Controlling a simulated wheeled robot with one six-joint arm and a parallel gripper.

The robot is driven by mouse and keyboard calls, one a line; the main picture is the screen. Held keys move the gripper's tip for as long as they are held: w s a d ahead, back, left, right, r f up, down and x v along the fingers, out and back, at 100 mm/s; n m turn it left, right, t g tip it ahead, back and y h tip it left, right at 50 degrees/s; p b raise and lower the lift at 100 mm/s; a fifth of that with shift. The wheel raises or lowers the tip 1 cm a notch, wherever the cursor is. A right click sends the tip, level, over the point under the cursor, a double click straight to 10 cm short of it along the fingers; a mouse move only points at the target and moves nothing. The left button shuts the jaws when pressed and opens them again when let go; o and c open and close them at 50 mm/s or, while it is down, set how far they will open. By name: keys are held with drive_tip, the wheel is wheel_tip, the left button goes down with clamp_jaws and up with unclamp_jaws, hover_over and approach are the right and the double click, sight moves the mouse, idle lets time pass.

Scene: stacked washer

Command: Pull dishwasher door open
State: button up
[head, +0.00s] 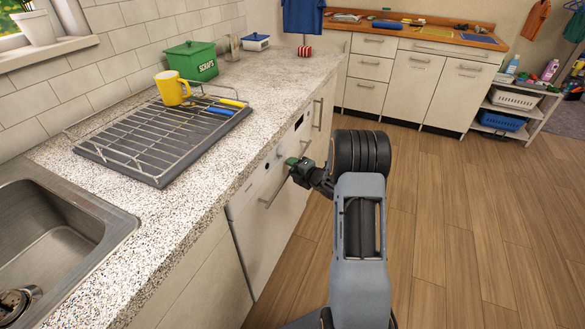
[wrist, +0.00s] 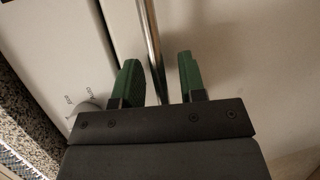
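The dishwasher door (head: 265,225) is a white front panel under the speckled counter, and it looks shut. Its metal bar handle (head: 276,190) runs along the upper part of the door. My gripper (head: 297,168) is at the handle, in front of the door. In the wrist view, my gripper (wrist: 158,80) has its two green fingers apart, one on each side of the handle bar (wrist: 151,40). The bar passes between them, nearer the left finger, with gaps visible. A control knob (wrist: 85,107) shows on the panel at left. My arm hides part of the front beyond.
A drying rack (head: 160,140) with a yellow mug (head: 172,88) stands on the counter (head: 265,85) above the door. A sink (head: 55,235) is at the left. The wooden floor (head: 460,220) to the right is clear.

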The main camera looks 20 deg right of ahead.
drive_tip(key=shift+c, duration=0.2)
clamp_jaws()
drive_tip(key=shift+a, duration=0.1)
